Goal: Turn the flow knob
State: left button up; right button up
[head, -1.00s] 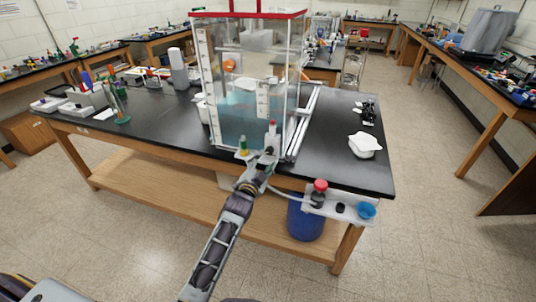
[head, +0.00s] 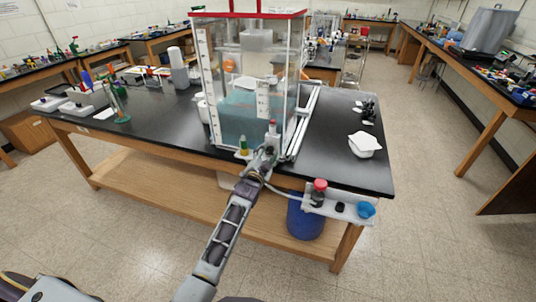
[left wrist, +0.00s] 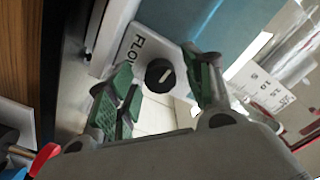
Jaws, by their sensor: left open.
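The flow knob (left wrist: 160,75) is a round black knob with a white pointer mark, on a white panel (left wrist: 138,48) with partly hidden lettering that begins "FLO". My left gripper (left wrist: 158,85) is open. Its green-padded fingers stand on either side of the knob in the left wrist view; whether they touch it I cannot tell. In the head view my left gripper (head: 262,157) is at the front of the clear water tank (head: 235,125) with a red rim, and the knob is hidden there. My right gripper does not show.
The tank stands on a black-topped bench (head: 165,120). A blue bin (head: 304,220) stands below. A white dish (head: 364,145) lies on the right.

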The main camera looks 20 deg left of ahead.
pick_arm(q)
jog(key=c, duration=1)
jog(key=shift+n+p, duration=0.5)
jog(key=shift+n, duration=0.4)
jog(key=shift+f, duration=0.1)
jog(key=o, duration=1)
jog(key=shift+s, duration=0.15)
